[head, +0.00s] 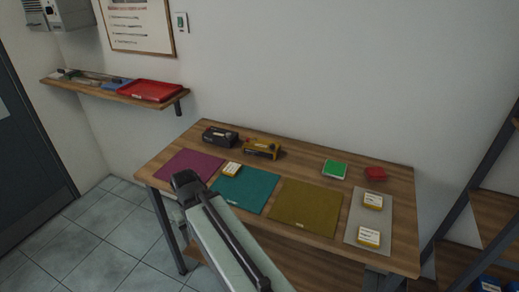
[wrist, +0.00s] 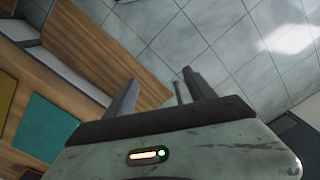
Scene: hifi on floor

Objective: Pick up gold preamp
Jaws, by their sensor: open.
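The gold preamp (head: 262,149) is a small yellow-gold box with dark parts. It sits at the back of the wooden table, right of a black box-shaped device (head: 220,137). My gripper (wrist: 160,77) is open and empty in the wrist view, with its fingers spread over the table edge and the tiled floor. In the head view my arm reaches up from the bottom, its end in front of the table between the magenta and teal mats, apart from the preamp. The fingers cannot be made out there. The preamp is not in the wrist view.
The table (head: 316,165) carries a magenta mat (head: 188,165), a teal mat (head: 258,192), an olive mat (head: 305,208) and a grey mat (head: 356,217) with yellow-white blocks. A green block (head: 334,169) and red block (head: 375,173) stand behind. A wall shelf (head: 95,90) is left.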

